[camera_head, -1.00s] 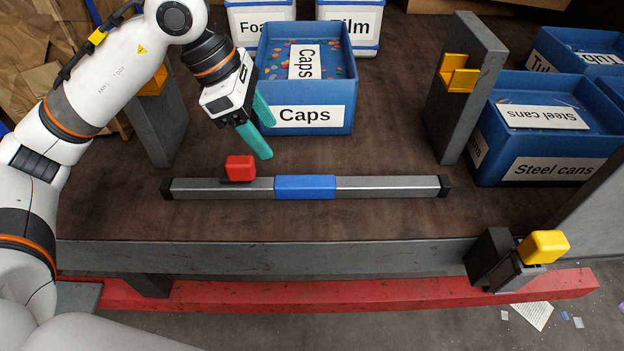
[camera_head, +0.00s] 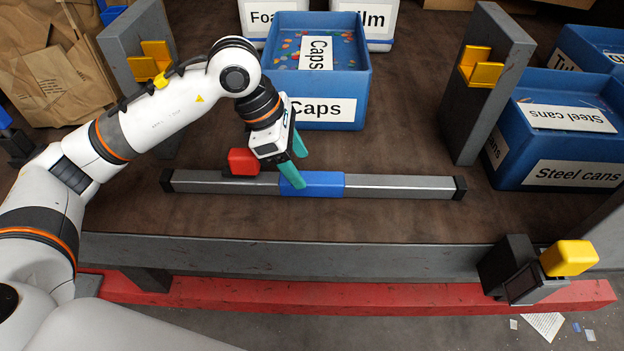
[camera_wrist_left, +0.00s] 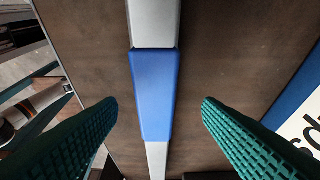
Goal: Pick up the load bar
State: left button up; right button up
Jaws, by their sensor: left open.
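The load bar (camera_head: 400,187) is a long grey bar with black end caps and a blue middle section (camera_head: 325,184). It lies across the brown work surface. My left gripper (camera_head: 299,172) is open and empty, with its teal fingers just above the blue section. In the left wrist view the blue section (camera_wrist_left: 153,92) runs between the two open fingers of the gripper (camera_wrist_left: 160,115), apart from both. A red block (camera_head: 243,161) sits at the bar's left part. My right gripper does not show.
Two grey uprights with yellow cradles (camera_head: 481,67) (camera_head: 150,62) stand left and right behind the bar. A blue Caps bin (camera_head: 354,87) stands behind, a Steel cans bin (camera_head: 570,150) at right. A yellow block (camera_head: 569,258) is at the front right edge.

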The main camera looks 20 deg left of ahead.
aim_at(310, 176)
pick_arm(q)
jog(key=x, duration=0.1)
jog(key=p+x, duration=0.1)
jog(key=x, duration=0.1)
jog(key=shift+s+d+f, duration=0.15)
jog(key=shift+d, duration=0.3)
jog(key=shift+d+f, duration=0.1)
jog(key=shift+f, duration=0.25)
jog(key=shift+c, duration=0.3)
grip_shut()
jog(key=shift+r, duration=0.15)
